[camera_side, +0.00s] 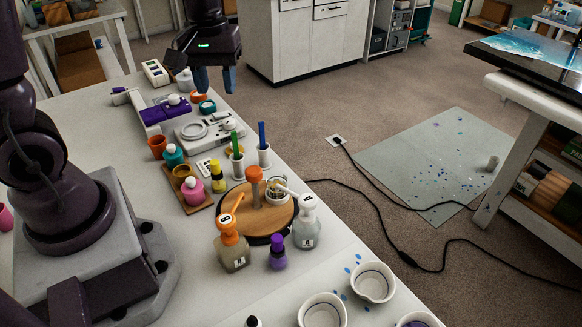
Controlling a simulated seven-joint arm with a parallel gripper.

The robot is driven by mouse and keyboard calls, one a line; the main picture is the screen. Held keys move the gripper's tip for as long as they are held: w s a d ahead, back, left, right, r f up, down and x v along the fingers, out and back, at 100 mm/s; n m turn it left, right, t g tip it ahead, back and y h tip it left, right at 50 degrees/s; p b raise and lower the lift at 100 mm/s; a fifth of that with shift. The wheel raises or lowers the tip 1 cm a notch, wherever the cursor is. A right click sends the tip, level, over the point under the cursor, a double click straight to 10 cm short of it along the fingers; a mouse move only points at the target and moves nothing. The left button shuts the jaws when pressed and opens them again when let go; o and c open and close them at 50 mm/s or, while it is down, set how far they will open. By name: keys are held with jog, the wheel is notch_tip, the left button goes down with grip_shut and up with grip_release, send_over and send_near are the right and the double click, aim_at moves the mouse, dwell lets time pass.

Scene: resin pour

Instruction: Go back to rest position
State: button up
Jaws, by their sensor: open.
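My gripper (214,80) is in the upper left of the side view, raised above the far end of the white worktable (110,160). Its two dark blue fingers point down and stand apart, with nothing between them. Two pump bottles stand near the turntable: one with an orange pump (231,245) and one with a white pump (306,225).
Several small bottles, a scale (205,131) and two white holders with green (236,146) and blue sticks (262,138) crowd the table. A purple bottle (277,252) stands by the pumps. A black cable crosses the floor. The space right of my gripper is clear.

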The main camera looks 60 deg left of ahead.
jog(key=s+d+r+m+t, duration=0.5)
jog(key=s+d+r+m, duration=0.4)
jog(key=r+m, duration=0.1)
jog(key=shift+s, duration=0.15)
